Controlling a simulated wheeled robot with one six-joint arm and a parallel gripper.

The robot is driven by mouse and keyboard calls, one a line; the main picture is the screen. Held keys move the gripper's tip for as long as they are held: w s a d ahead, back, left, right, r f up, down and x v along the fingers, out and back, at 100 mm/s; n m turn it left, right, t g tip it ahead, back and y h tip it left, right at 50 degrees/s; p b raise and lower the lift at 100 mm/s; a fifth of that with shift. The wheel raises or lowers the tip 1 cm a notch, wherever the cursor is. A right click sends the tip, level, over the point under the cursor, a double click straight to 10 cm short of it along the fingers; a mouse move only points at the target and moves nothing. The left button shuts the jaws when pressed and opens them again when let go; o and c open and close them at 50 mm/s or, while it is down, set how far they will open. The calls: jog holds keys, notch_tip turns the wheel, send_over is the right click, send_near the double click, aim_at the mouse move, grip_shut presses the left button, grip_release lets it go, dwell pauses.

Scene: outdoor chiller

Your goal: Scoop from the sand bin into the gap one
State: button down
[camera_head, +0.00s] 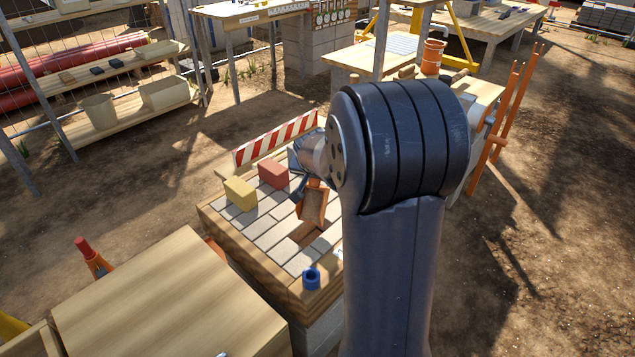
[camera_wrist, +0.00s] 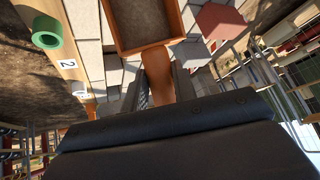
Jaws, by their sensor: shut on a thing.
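My gripper (camera_wrist: 160,78) is shut on the handle of an orange scoop (camera_wrist: 182,18). In the wrist view brown sand (camera_wrist: 143,22) covers the inside of the scoop. In the head view the scoop (camera_head: 313,207) hangs tilted from my gripper (camera_head: 308,180), above the paved table (camera_head: 240,262). A brown slot (camera_head: 306,232) shows between the pale pavers just below the scoop. A label 2 (camera_wrist: 68,64) is on the table's wooden edge in the wrist view, with another label partly hidden beside it. I cannot pick out the sand bin or tell which gap is one.
A yellow block (camera_head: 240,194) and a red block (camera_head: 273,174) stand on the pavers before a striped barrier (camera_head: 277,138). A wooden board (camera_head: 165,300) lies front left.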

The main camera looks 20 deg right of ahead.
jog(key=s+a+t+h+b, duration=0.1)
jog(key=b, duration=0.6)
jog(key=shift+s+a, duration=0.1)
jog(key=shift+a, duration=0.1)
jog(key=shift+s+a+r+b, duration=0.1)
jog(key=shift+s+r+b, duration=0.05)
jog(key=shift+b, duration=0.3)
jog(key=shift+r, duration=0.1)
dwell(0.9)
jog(key=r+p, duration=0.1)
jog(key=p, duration=0.3)
jog(key=shift+p, duration=0.3)
jog(key=r+g+y+p, duration=0.1)
jog(key=p, duration=0.5)
jog(key=p, duration=0.3)
jog(key=shift+r+g+y, duration=0.3)
jog(key=shift+r, duration=0.05)
jog(key=p, duration=0.3)
jog(key=shift+r+g, duration=0.25)
jog(key=shift+g, duration=0.05)
